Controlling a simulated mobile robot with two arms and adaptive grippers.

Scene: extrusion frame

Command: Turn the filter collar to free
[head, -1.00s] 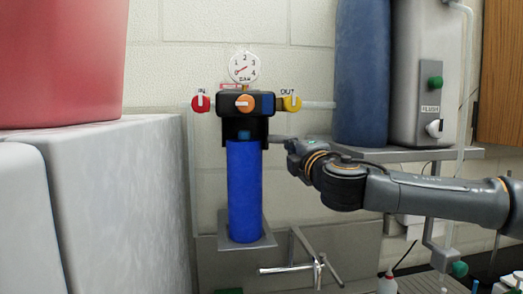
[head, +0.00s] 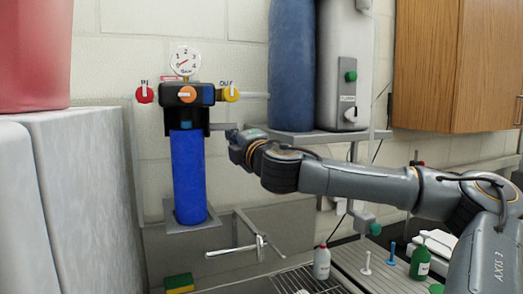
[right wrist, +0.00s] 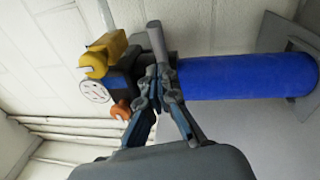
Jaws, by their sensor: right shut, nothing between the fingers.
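The filter's black head (head: 188,97) is on the wall, with a blue housing (head: 188,178) upright below it. In the right wrist view the blue housing (right wrist: 240,77) lies sideways. The lever also shows in the right wrist view (right wrist: 156,40), just beyond the fingers. My right gripper (head: 235,138) is at the lever's outer end, right of the housing. In the right wrist view my right gripper (right wrist: 158,88) is shut and empty; touching cannot be told. My left gripper is out of view.
A red IN knob (head: 145,95), an orange knob (head: 187,94), a yellow OUT knob (head: 231,94) and a gauge (head: 185,60) surround the head. A blue tank (head: 292,65) stands on a shelf at right. A tap (head: 258,242) is below. A grey block (head: 80,200) fills the left.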

